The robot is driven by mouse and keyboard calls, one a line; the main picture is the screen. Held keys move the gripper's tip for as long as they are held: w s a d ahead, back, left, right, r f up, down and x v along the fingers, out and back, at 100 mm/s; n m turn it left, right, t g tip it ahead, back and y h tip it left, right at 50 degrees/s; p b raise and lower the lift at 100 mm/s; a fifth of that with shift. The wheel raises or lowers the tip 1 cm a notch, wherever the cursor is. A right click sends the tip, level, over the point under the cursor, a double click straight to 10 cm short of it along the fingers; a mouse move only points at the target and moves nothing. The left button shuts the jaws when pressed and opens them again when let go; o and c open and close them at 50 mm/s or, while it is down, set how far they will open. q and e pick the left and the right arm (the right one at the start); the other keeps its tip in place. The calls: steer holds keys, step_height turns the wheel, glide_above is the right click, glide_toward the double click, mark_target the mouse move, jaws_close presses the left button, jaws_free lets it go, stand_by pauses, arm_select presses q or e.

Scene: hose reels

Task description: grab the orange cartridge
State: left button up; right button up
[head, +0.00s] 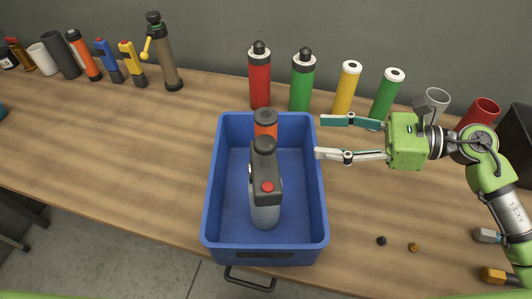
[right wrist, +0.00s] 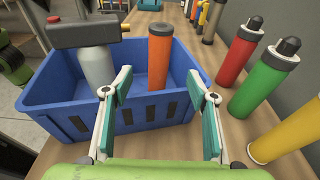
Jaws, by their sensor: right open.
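The orange cartridge (head: 265,123) stands upright at the back of the blue bin (head: 216,190), with a dark top. In the head view, the grey bottle-like tool hides its lower part. In the right wrist view, the orange cartridge (right wrist: 160,60) stands beyond the blue bin's side wall (right wrist: 150,112), seen between my fingers. My right gripper (head: 320,137) is open and empty at the bin's right rim, fingers pointing left towards the cartridge and apart from it. My right gripper's fingers also show in the right wrist view (right wrist: 160,82). My left gripper is not in view.
The grey tool with a red button (head: 265,205) stands in the bin, in front of the cartridge. Red (head: 260,82), green (head: 302,85) and yellow (head: 346,90) cylinders stand behind. Another orange cylinder (head: 83,58) stands back left. The table left of the bin is clear.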

steer(key=p, duration=0.3)
glide_toward(266, 131)
steer(key=w+a+f, duration=0.4)
steer(key=p+x, duration=0.2)
steer(key=x, duration=0.3)
steer(key=shift+s+a+r+p, duration=0.15)
steer(key=shift+a+r+p, duration=0.1)
steer(key=shift+a+p, duration=0.15)
steer(key=shift+f, duration=0.1)
steer(key=c, duration=1.3)
